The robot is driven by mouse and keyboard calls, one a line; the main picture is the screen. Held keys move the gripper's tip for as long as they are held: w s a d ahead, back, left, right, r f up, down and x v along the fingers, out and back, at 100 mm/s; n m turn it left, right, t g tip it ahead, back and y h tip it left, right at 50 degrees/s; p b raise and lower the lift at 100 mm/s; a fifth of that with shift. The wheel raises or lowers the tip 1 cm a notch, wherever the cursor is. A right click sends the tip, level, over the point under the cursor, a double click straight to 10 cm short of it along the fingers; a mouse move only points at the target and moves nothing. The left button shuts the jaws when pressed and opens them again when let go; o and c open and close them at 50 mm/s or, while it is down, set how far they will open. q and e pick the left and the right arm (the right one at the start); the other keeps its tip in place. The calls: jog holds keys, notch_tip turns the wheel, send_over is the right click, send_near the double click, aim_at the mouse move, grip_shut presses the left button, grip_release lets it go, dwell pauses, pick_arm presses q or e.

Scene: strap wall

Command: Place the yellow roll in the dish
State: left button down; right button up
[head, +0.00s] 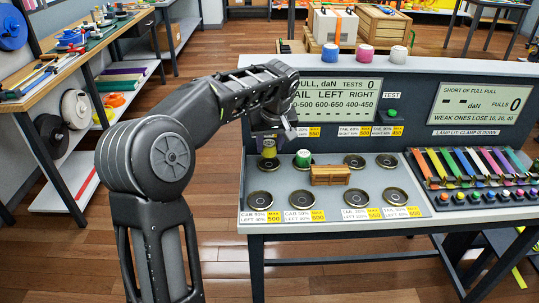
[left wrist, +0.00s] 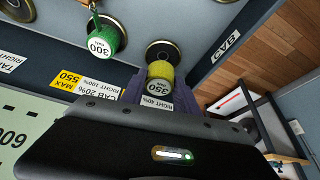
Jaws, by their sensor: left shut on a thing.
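My left gripper (head: 268,140) reaches over the left end of the bench panel and is shut on the yellow roll (head: 269,151). The roll is just above or at the back-left dish (head: 268,165), a dark round dish with a brass-coloured rim. In the left wrist view the yellow roll (left wrist: 160,72) sits between the fingers, with the dish (left wrist: 163,48) right behind it. I cannot tell whether the roll touches the dish. The gripper hides the roll's upper part in the head view. My right gripper is in neither view.
A green roll (head: 303,158) stands at the adjacent back dish, close to my left gripper. A small wooden crate (head: 330,176) sits mid-panel. Other dishes, such as the front-left one (head: 260,200), look empty. Coloured straps (head: 465,165) lie at the right. The display wall (head: 350,98) rises behind.

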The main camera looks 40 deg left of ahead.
aim_at(269, 156)
pick_arm(q)
jog(key=shift+f, duration=1.85)
jog(key=shift+f+b, duration=0.2)
jog(key=shift+b, duration=0.1)
jog(key=c, duration=0.9)
grip_release()
jog(key=shift+r, duration=0.1)
jog(key=shift+r+p, duration=0.2)
jog(key=shift+p, duration=0.1)
jog(key=v, duration=1.2)
